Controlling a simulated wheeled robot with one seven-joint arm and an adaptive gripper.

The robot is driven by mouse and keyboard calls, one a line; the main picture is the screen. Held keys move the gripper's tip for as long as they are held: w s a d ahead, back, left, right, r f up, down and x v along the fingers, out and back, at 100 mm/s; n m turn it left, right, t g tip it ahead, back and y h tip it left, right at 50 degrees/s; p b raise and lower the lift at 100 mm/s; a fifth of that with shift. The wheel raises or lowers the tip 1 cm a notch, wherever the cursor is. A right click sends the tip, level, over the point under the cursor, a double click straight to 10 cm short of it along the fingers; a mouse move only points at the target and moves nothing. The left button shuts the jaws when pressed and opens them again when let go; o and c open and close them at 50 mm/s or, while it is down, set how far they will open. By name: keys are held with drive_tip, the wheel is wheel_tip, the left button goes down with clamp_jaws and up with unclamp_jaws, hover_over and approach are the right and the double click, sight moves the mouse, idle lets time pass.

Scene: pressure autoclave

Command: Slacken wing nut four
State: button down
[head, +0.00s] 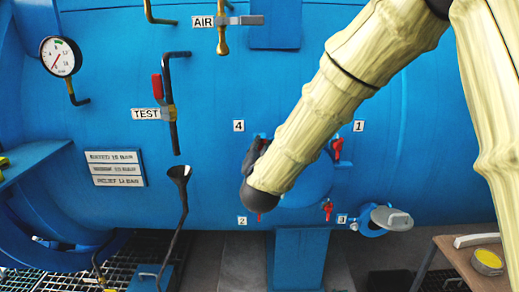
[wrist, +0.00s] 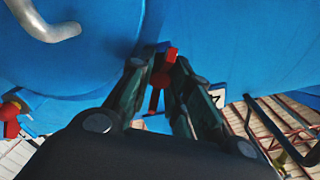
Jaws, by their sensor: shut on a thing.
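The hatch (head: 308,180) is a round blue cover on the blue vessel, with numbered labels around it. Wing nut four is red and sits beside the label 4 (head: 238,126) at the hatch's upper left. In the wrist view the red wing nut four (wrist: 162,80) is between the two dark fingers of my gripper (wrist: 166,62). The fingers are shut on it. In the head view my gripper (head: 261,146) and forearm hide most of this nut and part of the hatch. The label 4 shows partly behind the right finger in the wrist view (wrist: 218,96).
Other red wing nuts sit by label 1 (head: 337,149), label 3 (head: 327,209) and label 2 (head: 259,216). A grey hatch handle (wrist: 45,22) is upper left in the wrist view. A black funnel (head: 179,172) on a pipe stands left; a wooden table (head: 462,262) is lower right.

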drive_tip(key=shift+f, duration=0.15)
drive_tip(key=c, duration=1.3)
unclamp_jaws()
drive_tip(key=s, duration=1.2)
